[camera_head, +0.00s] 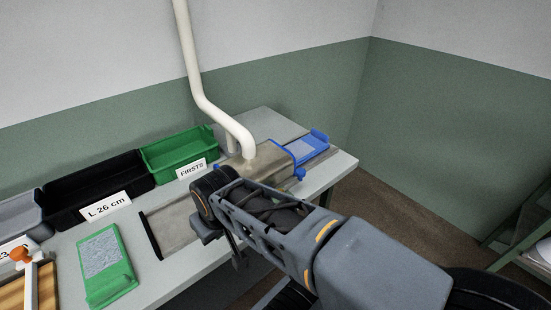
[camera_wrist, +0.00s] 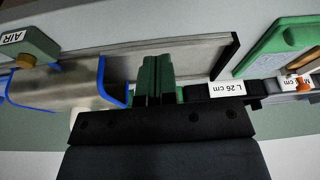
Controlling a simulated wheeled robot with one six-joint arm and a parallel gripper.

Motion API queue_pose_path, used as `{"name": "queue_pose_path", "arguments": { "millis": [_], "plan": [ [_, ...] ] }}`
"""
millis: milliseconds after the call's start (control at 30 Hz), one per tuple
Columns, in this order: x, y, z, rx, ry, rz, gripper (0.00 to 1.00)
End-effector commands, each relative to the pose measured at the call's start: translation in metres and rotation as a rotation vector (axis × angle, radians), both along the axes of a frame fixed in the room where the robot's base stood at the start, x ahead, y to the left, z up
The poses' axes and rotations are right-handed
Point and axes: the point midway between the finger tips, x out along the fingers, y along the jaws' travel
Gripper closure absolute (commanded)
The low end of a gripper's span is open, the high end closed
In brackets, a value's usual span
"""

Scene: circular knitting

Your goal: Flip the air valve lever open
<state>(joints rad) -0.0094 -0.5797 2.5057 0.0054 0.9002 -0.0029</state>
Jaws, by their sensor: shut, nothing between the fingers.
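A white AIR label (camera_wrist: 12,37) sits on a dark green body (camera_wrist: 35,42) at the left edge of the wrist view. A brass-coloured round part (camera_wrist: 25,62) shows just beside the label. I cannot make out a lever there, and the view cuts off part of the body. In the head view my arm hides that area. My gripper (camera_wrist: 157,62) is shut and empty, its two green fingers together. It is well to the right of the AIR label in the wrist view, apart from it.
A metal chute with blue edges (camera_wrist: 125,92) lies between the gripper and the AIR body. A white pipe (camera_head: 210,112) comes down to the bench. A green FIRSTS bin (camera_head: 178,150), a black L 26 cm bin (camera_head: 95,183) and a green tray (camera_head: 105,266) stand at left.

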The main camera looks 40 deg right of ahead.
Motion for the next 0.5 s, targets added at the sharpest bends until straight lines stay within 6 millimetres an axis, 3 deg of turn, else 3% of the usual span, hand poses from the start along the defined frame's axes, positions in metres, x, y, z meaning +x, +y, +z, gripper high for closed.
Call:
{"name": "queue_pose_path", "arguments": {
  "millis": [333,433,500],
  "plan": [
    [0.003,-0.004,0.002,-0.005,0.009,-0.024,1.00],
    [0.014,-0.021,0.011,-0.029,0.047,-0.131,1.00],
    [0.027,-0.044,0.020,-0.062,0.089,-0.266,1.00]
  ]
}}
